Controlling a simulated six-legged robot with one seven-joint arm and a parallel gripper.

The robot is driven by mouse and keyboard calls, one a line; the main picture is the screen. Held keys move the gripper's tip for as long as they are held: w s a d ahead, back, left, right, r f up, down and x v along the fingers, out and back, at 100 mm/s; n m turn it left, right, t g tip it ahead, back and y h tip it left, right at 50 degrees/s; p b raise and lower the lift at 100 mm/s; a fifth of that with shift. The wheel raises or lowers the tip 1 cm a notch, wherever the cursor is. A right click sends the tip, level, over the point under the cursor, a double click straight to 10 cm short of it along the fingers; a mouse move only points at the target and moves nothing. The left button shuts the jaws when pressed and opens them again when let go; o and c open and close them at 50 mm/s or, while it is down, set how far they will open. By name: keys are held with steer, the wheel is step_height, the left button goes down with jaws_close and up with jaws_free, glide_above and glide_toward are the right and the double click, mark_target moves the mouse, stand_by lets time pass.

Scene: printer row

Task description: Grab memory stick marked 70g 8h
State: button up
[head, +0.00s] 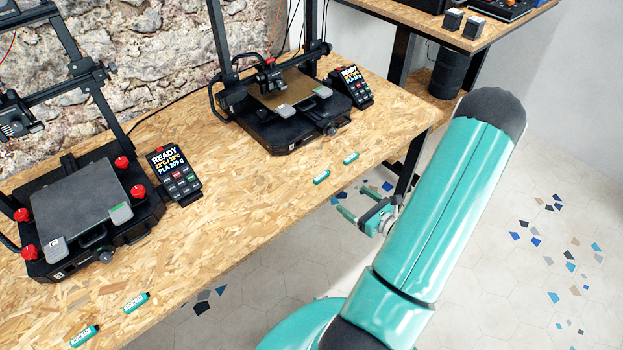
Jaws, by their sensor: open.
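Several small teal memory sticks with pale labels lie flat near the front edge of the wooden bench. Two lie before the right printer: one stick (321,177) and, to its right, another stick (350,158). Two lie before the left printer: one stick (136,302) and a nearer stick (84,336). Their labels are too small to read, so I cannot tell which is marked 70g 8h. My gripper (350,199) is open and empty, its fingers pointing left, just off the bench's front edge, close to the right pair of sticks.
The left printer (118,232) has red knobs and a display (172,172) reading READY. The right printer (262,122) has its own display (350,86). The bench (235,207) is clear between the stick pairs. A second table (497,32) stands at the back right.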

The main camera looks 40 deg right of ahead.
glide_toward(323, 178)
steer(key=w, duration=0.3)
steer(key=shift+d+f, duration=0.15)
steer(key=shift+f, duration=0.15)
steer(key=w, duration=0.3)
steer(key=w+f, duration=0.1)
steer(key=w, duration=0.1)
steer(key=shift+w+a, duration=0.25)
steer(key=shift+w, duration=0.05)
steer(key=c, duration=1.1)
